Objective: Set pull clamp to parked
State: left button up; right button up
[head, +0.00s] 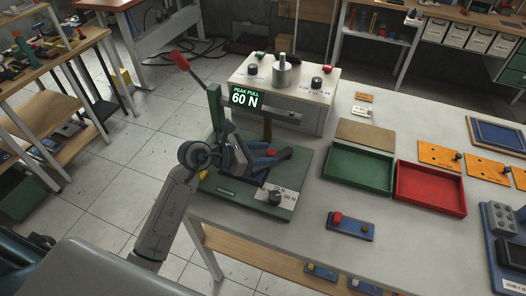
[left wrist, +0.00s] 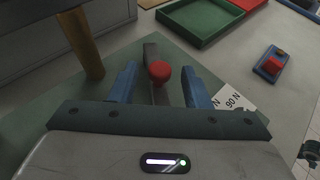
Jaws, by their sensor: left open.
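The green test stand (head: 285,180) stands at the table's near left corner, with a display (head: 246,98) reading "PEAK PULL 60 N". My left gripper (head: 272,156) is low over its plate, and its arm hides part of the stand. In the left wrist view, a red ball knob (left wrist: 160,72) on a grey metal lever lies between the two spread blue fingers of my left gripper (left wrist: 160,88), with gaps on both sides. No label in view names the pull clamp, so I cannot confirm that this lever is it. My right gripper is not in view.
A red-tipped lever (head: 180,62) rises at the stand's upper left. A dial (head: 275,198) with force labels sits on the plate's near right. A grey box (head: 310,100) with knobs stands behind. Green (head: 357,170) and red (head: 430,190) trays lie to the right.

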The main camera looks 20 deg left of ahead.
pick_arm(q)
grip_shut()
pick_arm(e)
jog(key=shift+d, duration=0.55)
